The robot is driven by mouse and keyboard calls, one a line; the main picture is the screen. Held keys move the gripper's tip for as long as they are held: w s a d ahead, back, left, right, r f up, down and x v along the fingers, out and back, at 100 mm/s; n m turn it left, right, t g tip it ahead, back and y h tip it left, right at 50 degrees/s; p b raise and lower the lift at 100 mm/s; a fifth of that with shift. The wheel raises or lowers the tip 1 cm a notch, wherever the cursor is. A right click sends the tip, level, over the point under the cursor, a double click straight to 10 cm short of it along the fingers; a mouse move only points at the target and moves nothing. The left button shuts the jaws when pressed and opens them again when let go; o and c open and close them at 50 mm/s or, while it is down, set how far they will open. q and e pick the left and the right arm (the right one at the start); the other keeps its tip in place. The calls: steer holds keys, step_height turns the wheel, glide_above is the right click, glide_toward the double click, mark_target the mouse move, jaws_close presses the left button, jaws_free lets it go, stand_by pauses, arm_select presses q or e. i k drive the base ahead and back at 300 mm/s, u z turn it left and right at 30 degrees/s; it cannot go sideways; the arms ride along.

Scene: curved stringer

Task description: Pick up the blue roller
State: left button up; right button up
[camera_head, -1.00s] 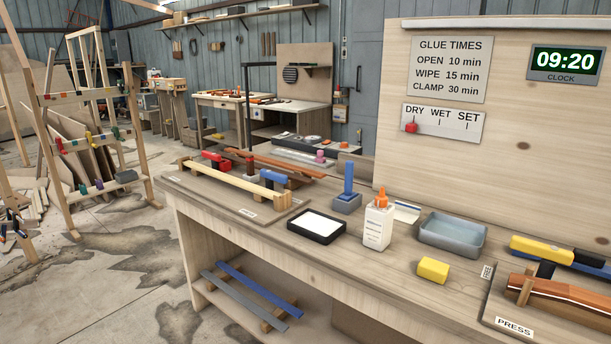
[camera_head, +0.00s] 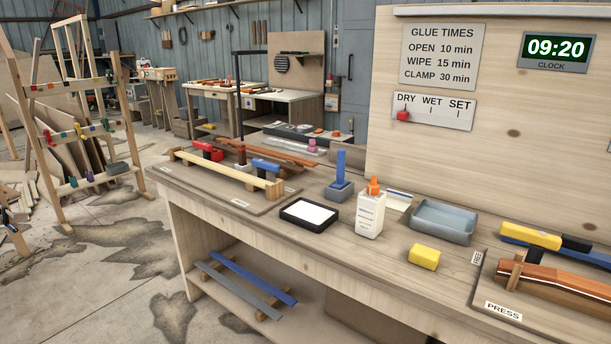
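An upright blue piece (camera_head: 341,163), which looks like the blue roller's handle, stands in a small grey-blue holder (camera_head: 340,191) on the workbench. Its lower end is hidden in the holder. The holder stands behind a black tray with a white surface (camera_head: 309,214) and to the left of a white glue bottle with an orange cap (camera_head: 370,212). Neither of my grippers is in view.
A rack with a pale wood strip (camera_head: 218,171) and red and blue clamps is left on the workbench (camera_head: 340,257). To the right are a grey-blue bin (camera_head: 443,222), a yellow block (camera_head: 424,256) and the press (camera_head: 555,285). A tall board (camera_head: 480,150) stands behind.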

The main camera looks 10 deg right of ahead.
mark_target(341, 183)
steer(key=k, duration=0.5)
steer(key=z, duration=1.15)
steer(key=i, duration=1.05)
steer(key=u, duration=1.65)
